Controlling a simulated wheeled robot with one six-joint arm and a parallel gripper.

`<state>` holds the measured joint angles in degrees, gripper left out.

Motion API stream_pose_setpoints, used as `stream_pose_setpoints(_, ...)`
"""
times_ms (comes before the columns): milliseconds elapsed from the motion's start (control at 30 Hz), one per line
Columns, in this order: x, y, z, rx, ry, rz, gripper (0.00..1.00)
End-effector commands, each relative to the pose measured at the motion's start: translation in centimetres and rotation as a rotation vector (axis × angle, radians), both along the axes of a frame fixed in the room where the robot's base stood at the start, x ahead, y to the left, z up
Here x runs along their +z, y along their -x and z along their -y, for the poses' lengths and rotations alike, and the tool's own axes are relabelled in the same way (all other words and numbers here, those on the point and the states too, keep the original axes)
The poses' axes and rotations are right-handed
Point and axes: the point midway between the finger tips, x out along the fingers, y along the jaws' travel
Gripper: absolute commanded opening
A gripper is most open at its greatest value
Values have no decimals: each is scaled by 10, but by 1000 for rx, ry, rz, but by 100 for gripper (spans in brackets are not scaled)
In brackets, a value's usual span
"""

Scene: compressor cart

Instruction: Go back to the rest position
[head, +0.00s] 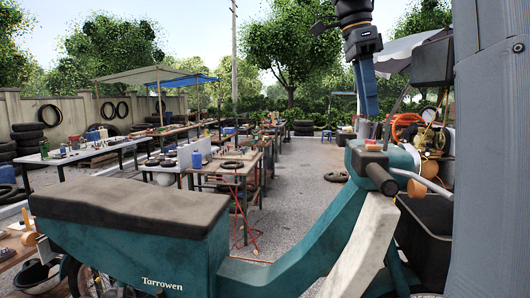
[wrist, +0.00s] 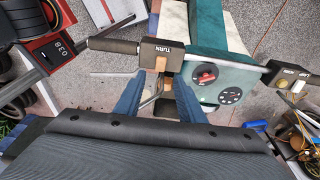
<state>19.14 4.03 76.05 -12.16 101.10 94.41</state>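My gripper (head: 368,105) hangs from the top of the head view with its blue fingers pointing down, above the scooter's handlebar and apart from it. In the wrist view my gripper (wrist: 158,90) has its two blue fingers spread, and I see nothing held between them. Past the fingers lies the scooter's black TURN switch housing (wrist: 150,48) with a tan tab below it. The teal scooter (head: 160,260) has a dark seat and a handlebar grip (head: 380,178). Its teal headset shows a red switch (wrist: 205,74) and a round dark dial.
A compressor with a gauge (head: 429,114) and orange hose stands at the right, beside a grey post (head: 495,150). Workbenches (head: 240,172) with tools and tyres fill the left and middle. Paved ground (head: 307,180) is open behind the scooter. A red device reading 038 (wrist: 55,45) shows at the wrist view's left.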

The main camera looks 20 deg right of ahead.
Motion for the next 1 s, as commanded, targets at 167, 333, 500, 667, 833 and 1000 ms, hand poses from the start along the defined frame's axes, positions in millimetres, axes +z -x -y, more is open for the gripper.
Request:
stream_pose_setpoints(167, -16, -14, -2, 85, 23, 16, 36)
stream_pose_setpoints(333, -61, -63, -13, 416, 122, 70, 36)
stream_pose_setpoints(500, -116, -94, -37, 746, 157, 65, 36)
stream_pose_setpoints(667, -198, -90, -77, 1041, 88, 22, 36)
stream_pose_setpoints(833, -296, -59, -126, 1380, 10, -13, 36)
stream_pose_setpoints(1000, -382, -1, -171, 1696, -52, -33, 36)
